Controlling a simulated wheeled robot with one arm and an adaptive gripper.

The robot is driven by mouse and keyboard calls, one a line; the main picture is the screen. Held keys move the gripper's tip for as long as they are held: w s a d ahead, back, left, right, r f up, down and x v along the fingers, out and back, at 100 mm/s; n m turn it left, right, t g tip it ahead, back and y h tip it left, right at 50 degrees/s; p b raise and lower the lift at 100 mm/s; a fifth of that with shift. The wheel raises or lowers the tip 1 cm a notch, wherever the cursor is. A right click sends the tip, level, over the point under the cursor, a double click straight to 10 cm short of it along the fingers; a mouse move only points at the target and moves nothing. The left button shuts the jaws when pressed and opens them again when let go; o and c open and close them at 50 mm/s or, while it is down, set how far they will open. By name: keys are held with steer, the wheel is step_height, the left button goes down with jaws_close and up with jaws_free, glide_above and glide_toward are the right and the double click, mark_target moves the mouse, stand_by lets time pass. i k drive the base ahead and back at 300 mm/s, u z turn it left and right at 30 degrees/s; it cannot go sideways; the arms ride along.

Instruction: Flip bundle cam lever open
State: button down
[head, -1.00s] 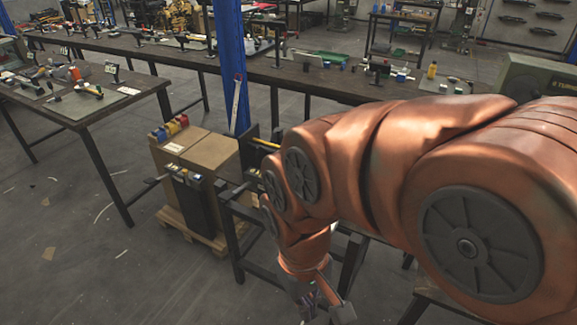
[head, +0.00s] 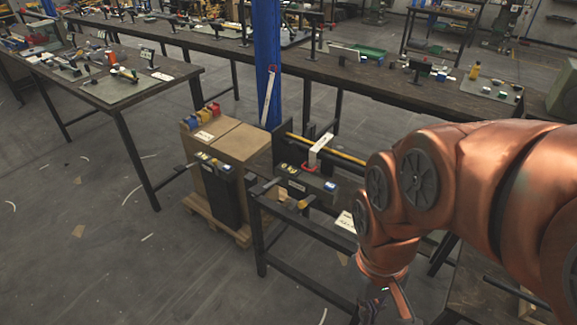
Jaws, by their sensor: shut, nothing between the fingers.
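A dark fixture (head: 308,186) sits on a black metal frame in the middle of the head view. A yellow bar (head: 335,152) runs across its back. A pale strip (head: 320,148) with a red lower end stands tilted on it; I cannot tell whether it is the cam lever. Short handles (head: 264,187) stick out at the fixture's front left. My gripper (head: 385,309) hangs at the bottom edge, right of and nearer than the fixture, apart from it. It is shut and empty, its tips partly cut off by the frame.
Cardboard boxes (head: 233,146) on a wooden pallet (head: 243,235) stand left of the fixture. A blue post (head: 267,65) rises behind. Tool-covered benches run along the left (head: 112,75) and back (head: 375,82). The floor at lower left (head: 110,265) is open.

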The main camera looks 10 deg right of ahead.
mark_target(302, 204)
steer(key=z, duration=0.6)
steer(key=k, duration=1.35)
steer(key=z, duration=0.25)
steer(key=i, duration=0.45)
steer(key=u, duration=1.4)
steer(key=i, duration=0.7)
steer(key=u, duration=0.85)
